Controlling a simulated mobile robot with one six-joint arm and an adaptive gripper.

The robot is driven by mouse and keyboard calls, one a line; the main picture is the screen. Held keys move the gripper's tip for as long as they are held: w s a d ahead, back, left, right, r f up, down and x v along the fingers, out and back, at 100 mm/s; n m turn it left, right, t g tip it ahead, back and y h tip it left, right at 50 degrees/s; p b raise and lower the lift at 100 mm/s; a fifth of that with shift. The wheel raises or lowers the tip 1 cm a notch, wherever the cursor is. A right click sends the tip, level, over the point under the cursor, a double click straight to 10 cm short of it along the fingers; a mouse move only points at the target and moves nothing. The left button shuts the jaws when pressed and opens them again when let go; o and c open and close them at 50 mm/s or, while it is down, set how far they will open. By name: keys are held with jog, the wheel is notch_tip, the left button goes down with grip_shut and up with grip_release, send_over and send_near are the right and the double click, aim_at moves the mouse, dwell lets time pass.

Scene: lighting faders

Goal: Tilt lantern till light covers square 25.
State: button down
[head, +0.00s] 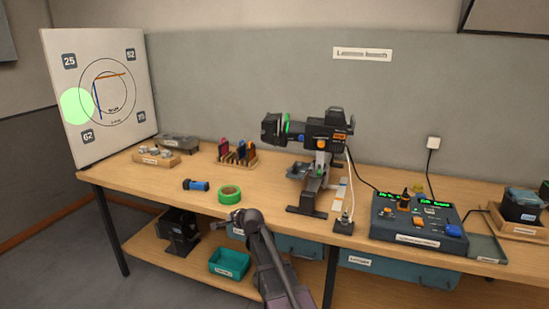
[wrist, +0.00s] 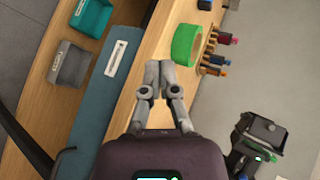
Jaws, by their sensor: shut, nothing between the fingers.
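The lantern (head: 318,132) stands on its stand on the bench, its front facing left toward the white board (head: 80,125). A round green light spot (head: 77,106) lies at the board's left edge, below square 25 (head: 69,61) and above square 62 (head: 88,136); it appears clear of square 25. My gripper (head: 250,217) is shut and empty near the bench's front edge, to the left of and below the lantern. In the wrist view my gripper (wrist: 159,77) has its fingertips together, and part of the lantern (wrist: 258,138) shows at the lower right.
A green tape roll (head: 229,194) and a blue torch (head: 196,184) lie close to my gripper. A control desk (head: 418,222) with knobs stands right of the lantern. A teal bin (head: 229,263) sits on the lower shelf. Several coloured items stand in a rack (head: 237,154) behind the tape.

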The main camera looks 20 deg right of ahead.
jog(key=w+d+r+m+t+h+b, duration=0.2)
jog(key=w+d+r+m+h+b, duration=0.1)
jog(key=w+d+m+h, duration=0.4)
jog(key=w+d+r+m+t+h+b, duration=0.3)
jog(key=w+d+m+h, duration=0.4)
jog(key=d+m, duration=0.7)
jog(key=w+m, duration=0.2)
jog(key=m, duration=0.4)
jog(key=shift+d+r+m+t, duration=0.2)
jog(key=shift+r+m+t, duration=0.1)
jog(key=shift+m, duration=0.1)
jog(key=shift+w, duration=0.1)
jog(key=w+d+r+p, duration=0.5)
jog(key=w+r+p, duration=0.1)
jog(key=w, duration=0.1)
jog(key=shift+w+d+r, duration=0.15)
jog(key=shift+w+d, duration=0.05)
jog(key=shift+w, duration=0.2)
